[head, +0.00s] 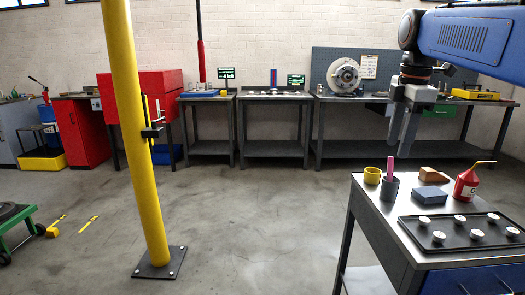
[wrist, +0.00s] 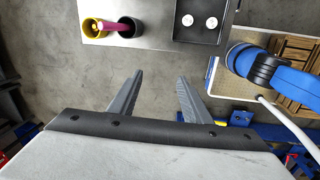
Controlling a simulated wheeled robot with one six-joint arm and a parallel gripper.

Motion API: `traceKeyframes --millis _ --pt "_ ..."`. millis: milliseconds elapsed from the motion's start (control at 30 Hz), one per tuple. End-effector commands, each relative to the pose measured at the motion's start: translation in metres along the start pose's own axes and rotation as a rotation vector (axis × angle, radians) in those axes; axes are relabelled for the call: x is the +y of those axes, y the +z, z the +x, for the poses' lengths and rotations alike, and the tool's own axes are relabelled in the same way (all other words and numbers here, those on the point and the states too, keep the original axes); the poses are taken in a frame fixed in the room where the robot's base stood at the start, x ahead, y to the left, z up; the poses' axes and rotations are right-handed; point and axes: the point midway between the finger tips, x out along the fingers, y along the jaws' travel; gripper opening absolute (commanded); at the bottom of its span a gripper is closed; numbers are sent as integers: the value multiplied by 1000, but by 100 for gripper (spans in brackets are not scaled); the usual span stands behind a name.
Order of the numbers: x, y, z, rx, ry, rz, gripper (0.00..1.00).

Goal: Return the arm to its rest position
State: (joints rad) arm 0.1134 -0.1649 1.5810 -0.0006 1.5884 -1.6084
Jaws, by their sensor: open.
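My gripper (head: 405,125) hangs from the blue arm at the upper right of the head view, fingers pointing down. It is above and behind the steel work table (head: 364,195), clear of everything on it. In the wrist view my gripper (wrist: 157,80) shows two grey fingers spread apart with only bare floor between them. Nothing is held.
The table carries a black tray (head: 455,245) with several white-topped pieces, a yellow cup (head: 372,175), a dark cup (head: 390,188) and a red oil can (head: 466,185). A yellow post (head: 140,130) stands left of centre. The middle floor is clear; benches line the back wall.

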Motion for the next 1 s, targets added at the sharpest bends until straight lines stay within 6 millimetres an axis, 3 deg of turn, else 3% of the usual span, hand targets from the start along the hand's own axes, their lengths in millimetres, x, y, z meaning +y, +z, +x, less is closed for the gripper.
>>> traceKeyframes --millis 33,367,700,833,1000 --pt "-17 -4 8 1 13 68 44" --pt "-112 -21 77 40 106 588 44" --pt "-213 -32 171 138 175 1119 44" --pt "-245 -34 207 181 188 1294 44" --pt "-270 -36 237 222 194 1440 44"
